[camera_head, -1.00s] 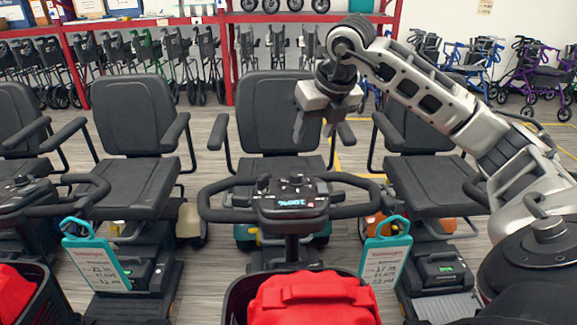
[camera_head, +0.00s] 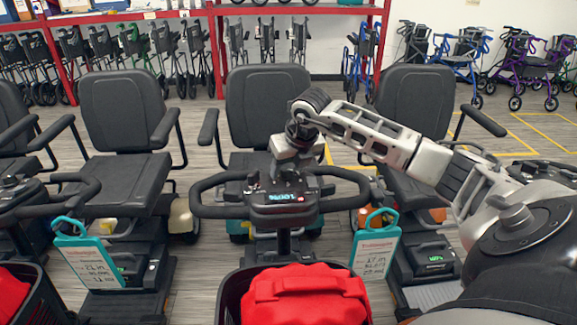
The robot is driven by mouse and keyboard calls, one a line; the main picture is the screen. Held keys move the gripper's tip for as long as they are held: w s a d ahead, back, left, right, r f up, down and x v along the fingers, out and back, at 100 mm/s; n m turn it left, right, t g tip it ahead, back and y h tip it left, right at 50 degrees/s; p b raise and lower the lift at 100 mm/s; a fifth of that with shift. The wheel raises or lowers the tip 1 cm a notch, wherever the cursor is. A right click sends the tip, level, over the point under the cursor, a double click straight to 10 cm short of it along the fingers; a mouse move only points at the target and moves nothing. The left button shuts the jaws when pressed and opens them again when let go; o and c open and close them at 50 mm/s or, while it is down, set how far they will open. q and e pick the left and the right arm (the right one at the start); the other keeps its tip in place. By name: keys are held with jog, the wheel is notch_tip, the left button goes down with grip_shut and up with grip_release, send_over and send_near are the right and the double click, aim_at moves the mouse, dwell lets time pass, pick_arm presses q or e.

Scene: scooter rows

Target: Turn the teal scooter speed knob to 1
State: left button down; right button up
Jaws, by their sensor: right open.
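The scooter in the middle has teal body parts (camera_head: 238,226) low under its seat. Its console (camera_head: 284,209) sits between the black loop handlebars, with a lit display (camera_head: 287,197) that seems to read 100%. A small dark knob-like part (camera_head: 250,181) stands on the console's left side; its setting is too small to read. My right gripper (camera_head: 287,172) is open, pointing down just above and behind the console's far edge. It looks empty. The gripper hides part of the console's top, so I cannot tell whether it touches anything there. My left gripper is out of view.
A black basket with a red bag (camera_head: 305,295) stands in front of the console. Red shelving (camera_head: 217,55) and walkers line the back.

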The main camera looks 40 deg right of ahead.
jog(key=c, duration=1)
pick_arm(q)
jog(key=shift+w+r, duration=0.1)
pick_arm(e)
jog(key=shift+n, duration=0.3)
jog(key=shift+d+f+n+y+b, duration=0.1)
jog(key=shift+d+n+y+b, duration=0.1)
jog(key=shift+n+y+b, duration=0.5)
jog(key=n+y+b, duration=0.1)
jog(key=n, duration=0.1)
jog(key=shift+d+n, duration=0.1)
jog(key=shift+n, duration=0.2)
jog(key=n+y, duration=0.2)
jog(key=n, duration=0.2)
jog(key=shift+w+d+b, duration=0.1)
jog(key=shift+b, duration=0.2)
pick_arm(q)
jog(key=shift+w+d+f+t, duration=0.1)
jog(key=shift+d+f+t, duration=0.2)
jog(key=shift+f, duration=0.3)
pick_arm(e)
jog(key=shift+d+n+g+y, duration=0.1)
jog(key=shift+n+g+y, duration=0.65)
jog(key=shift+n, duration=0.75)
jog(key=shift+o, duration=0.2)
